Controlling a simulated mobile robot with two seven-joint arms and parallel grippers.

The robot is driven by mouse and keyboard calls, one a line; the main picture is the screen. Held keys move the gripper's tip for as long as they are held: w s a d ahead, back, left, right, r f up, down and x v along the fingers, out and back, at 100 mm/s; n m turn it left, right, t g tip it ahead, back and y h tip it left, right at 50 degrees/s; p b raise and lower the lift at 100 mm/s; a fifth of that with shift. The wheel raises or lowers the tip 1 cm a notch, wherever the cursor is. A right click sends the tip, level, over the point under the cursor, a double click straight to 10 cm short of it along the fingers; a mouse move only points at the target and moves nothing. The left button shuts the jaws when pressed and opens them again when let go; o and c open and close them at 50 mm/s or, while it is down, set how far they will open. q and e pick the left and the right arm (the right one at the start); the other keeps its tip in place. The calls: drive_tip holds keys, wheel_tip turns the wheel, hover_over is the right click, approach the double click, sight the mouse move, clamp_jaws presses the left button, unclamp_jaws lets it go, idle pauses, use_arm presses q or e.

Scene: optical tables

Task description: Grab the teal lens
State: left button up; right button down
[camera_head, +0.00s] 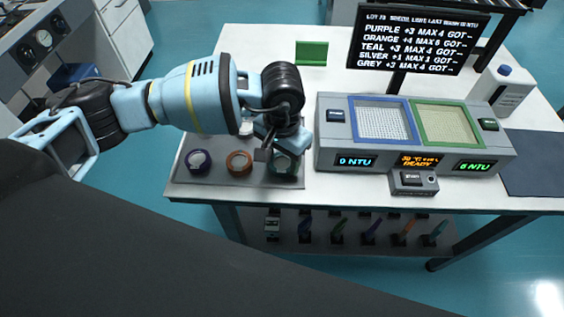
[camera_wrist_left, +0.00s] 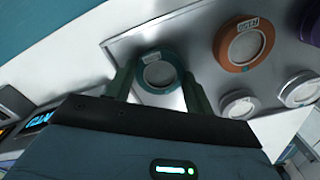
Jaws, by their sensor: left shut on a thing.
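The teal lens (camera_head: 283,163) is a round, teal-rimmed disc with a pale centre, at the right end of the grey tray (camera_head: 215,184). In the left wrist view the teal lens (camera_wrist_left: 159,73) sits between the two fingers of my left gripper (camera_wrist_left: 158,88), which is shut on it. In the head view my left gripper (camera_head: 276,150) reaches down over the lens and hides part of it. I cannot tell whether the lens is lifted off the tray. My right gripper is not in view.
An orange lens (camera_head: 239,163) and a purple lens (camera_head: 198,161) lie left of the teal one. A white-rimmed lens (camera_wrist_left: 238,104) is nearby. The grey instrument (camera_head: 345,157) with blue and green framed wells stands right of the tray. A display board (camera_head: 417,40) stands behind.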

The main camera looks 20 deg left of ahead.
sight(284, 165)
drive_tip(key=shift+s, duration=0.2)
